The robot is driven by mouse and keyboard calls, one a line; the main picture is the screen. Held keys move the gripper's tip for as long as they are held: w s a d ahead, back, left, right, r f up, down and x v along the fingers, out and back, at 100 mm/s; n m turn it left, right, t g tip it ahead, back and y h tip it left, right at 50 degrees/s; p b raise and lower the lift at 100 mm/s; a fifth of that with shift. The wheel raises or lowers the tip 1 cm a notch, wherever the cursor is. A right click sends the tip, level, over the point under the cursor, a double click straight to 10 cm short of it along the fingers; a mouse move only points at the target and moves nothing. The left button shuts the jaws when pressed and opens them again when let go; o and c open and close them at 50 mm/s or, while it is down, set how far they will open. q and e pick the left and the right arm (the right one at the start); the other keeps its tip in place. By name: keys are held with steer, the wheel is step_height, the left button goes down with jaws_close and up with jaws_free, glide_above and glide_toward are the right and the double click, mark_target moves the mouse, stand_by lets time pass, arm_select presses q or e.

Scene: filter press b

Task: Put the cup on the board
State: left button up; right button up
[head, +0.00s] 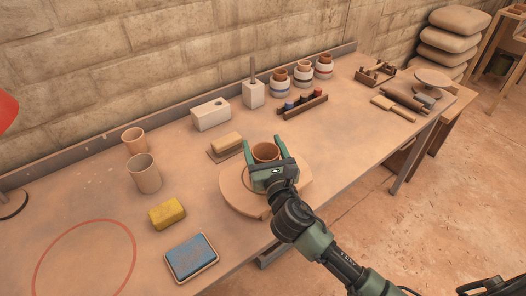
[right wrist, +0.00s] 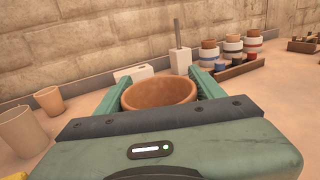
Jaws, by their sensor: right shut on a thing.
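The terracotta cup (head: 265,152) is upright between the fingers of my right gripper (head: 264,145), which is shut on it. In the right wrist view the cup's rim and open inside (right wrist: 160,93) show between the two green fingers; the gripper body hides its lower part. The round pale board (head: 232,190) lies on the table under the gripper, with part of a dark ring marked on it. The cup appears over the board's far half. Its base is hidden, so I cannot tell whether it touches the board. My left gripper is not in view.
Two other cups (head: 144,174) stand to the left. A yellow sponge (head: 167,213) and a blue pad (head: 191,258) lie front left. A sponge on a small tray (head: 226,144), white blocks (head: 211,114), banded jars (head: 302,77) and a rack (head: 304,106) stand behind.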

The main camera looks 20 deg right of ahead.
steer(key=shift+f, duration=0.4)
steer(key=shift+f, duration=0.1)
steer(key=o, duration=1.5)
steer(key=shift+s, duration=0.1)
steer(key=s, duration=1.2)
steer(key=shift+a+b, duration=0.25)
steer(key=shift+b, duration=0.15)
steer(key=shift+w, duration=0.1)
